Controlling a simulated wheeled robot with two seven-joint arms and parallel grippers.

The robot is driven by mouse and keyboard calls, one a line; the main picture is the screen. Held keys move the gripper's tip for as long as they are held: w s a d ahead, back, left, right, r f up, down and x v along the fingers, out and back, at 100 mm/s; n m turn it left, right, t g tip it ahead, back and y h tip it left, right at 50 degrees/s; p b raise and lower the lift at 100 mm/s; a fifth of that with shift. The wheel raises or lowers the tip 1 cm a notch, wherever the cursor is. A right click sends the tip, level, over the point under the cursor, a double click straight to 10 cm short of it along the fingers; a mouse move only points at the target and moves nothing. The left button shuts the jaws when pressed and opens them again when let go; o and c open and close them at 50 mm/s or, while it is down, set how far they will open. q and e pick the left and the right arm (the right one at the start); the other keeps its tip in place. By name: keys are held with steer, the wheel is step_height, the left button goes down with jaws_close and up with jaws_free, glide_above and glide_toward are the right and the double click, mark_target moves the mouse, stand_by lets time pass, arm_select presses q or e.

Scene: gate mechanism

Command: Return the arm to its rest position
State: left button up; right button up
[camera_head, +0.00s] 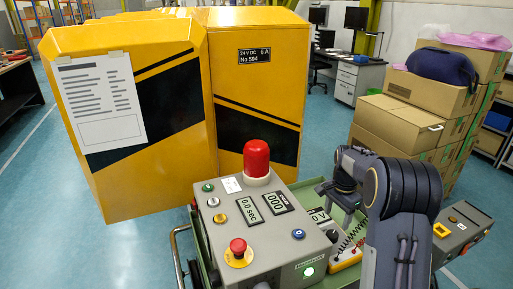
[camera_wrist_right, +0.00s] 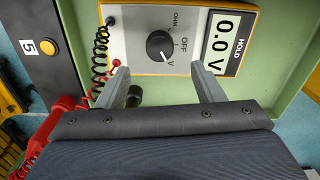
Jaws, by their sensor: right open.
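My right arm (camera_head: 400,200) comes in from the lower right in the head view and bends at a dark joint. My right gripper (camera_head: 342,198) hangs over the green tray beside the grey control box. In the right wrist view, my right gripper (camera_wrist_right: 162,82) has its two fingers wide apart with nothing held between them. Ahead of the fingers is a yellow multimeter (camera_wrist_right: 145,50), its dial at V and its display reading 0.0 V. It shows partly in the head view (camera_head: 347,262), behind my arm. My left gripper is in neither view.
The grey control box (camera_head: 265,225) has a red beacon (camera_head: 256,160) on top. A red probe (camera_wrist_right: 62,118) with coiled lead and a black probe lie near the multimeter. A yellow cabinet (camera_head: 255,75) stands behind; cardboard boxes (camera_head: 395,125) are stacked at right.

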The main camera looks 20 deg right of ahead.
steer(key=s+a+r+n+t+y, duration=0.2)
steer(key=s+a+r+n, duration=0.2)
steer(key=s+a+r, duration=0.35)
steer(key=s+a+r+n+t+y, duration=0.1)
steer(key=s+a+n, duration=0.4)
steer(key=s, duration=0.5)
steer(key=s+a+n+t, duration=0.2)
steer(key=s+a+n, duration=0.3)
steer(key=s+a, duration=0.5)
steer(key=shift+s+r+t+y+p, duration=0.15)
steer(key=shift+r+t+y+p, duration=0.15)
steer(key=shift+r+y+p, duration=0.1)
